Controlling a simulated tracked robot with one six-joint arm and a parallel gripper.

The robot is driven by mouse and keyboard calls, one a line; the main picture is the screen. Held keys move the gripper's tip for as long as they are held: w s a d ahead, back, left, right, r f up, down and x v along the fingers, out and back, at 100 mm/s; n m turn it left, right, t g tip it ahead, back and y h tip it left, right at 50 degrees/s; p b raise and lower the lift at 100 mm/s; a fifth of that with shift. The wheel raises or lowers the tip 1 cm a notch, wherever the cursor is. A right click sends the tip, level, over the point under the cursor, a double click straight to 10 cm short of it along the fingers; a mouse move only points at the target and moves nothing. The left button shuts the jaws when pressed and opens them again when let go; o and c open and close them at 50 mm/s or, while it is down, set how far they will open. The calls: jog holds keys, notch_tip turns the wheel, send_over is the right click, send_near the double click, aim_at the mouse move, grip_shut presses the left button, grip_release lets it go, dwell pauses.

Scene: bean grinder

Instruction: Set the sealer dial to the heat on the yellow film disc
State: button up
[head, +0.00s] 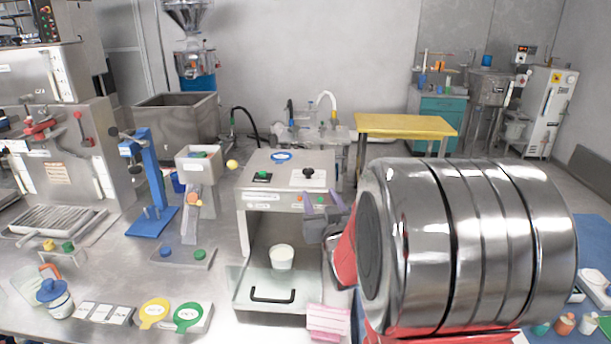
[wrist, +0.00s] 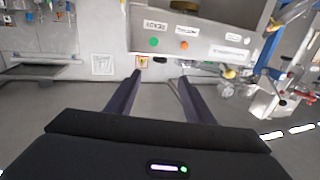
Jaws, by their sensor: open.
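The yellow film disc (head: 154,313) lies at the front of the bench beside a green disc (head: 188,317); its printing is too small to read. A boxy steel machine (head: 290,195) stands in the middle. A black knob (head: 308,174) sits on a white plate on its top; I cannot tell if this is the sealer dial, and its setting is not readable. My gripper (head: 322,200) is open and empty by the machine's upper right front, below the knob. In the wrist view my gripper (wrist: 160,77) has its fingers apart, with nothing between them.
A white cup (head: 281,257) stands in the machine's open bay. A blue lever stand (head: 148,180) and a hopper unit (head: 199,160) are to its left. Pink cards (head: 328,322) stand at the front. My large shiny arm hides the right side. The wrist view shows a labelled panel (wrist: 190,35) ahead.

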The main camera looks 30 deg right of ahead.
aim_at(307, 174)
jog(key=shift+w, duration=0.1)
jog(key=x, duration=1.3)
jog(key=shift+w+d, duration=0.1)
jog(key=shift+w, duration=0.2)
jog(key=shift+c, duration=0.2)
jog(key=c, duration=1)
jog(key=shift+w+a+r+m+g+h, duration=0.15)
jog(key=shift+m+g+h, duration=0.3)
jog(key=shift+m+h, duration=0.4)
jog(key=shift+w+a+r+m+g+h, duration=0.15)
jog(key=shift+m+g+h, duration=0.35)
jog(key=shift+h, duration=0.55)
jog(key=shift+s+f, duration=0.1)
jog(key=o, duration=1)
jog(key=shift+f, duration=0.1)
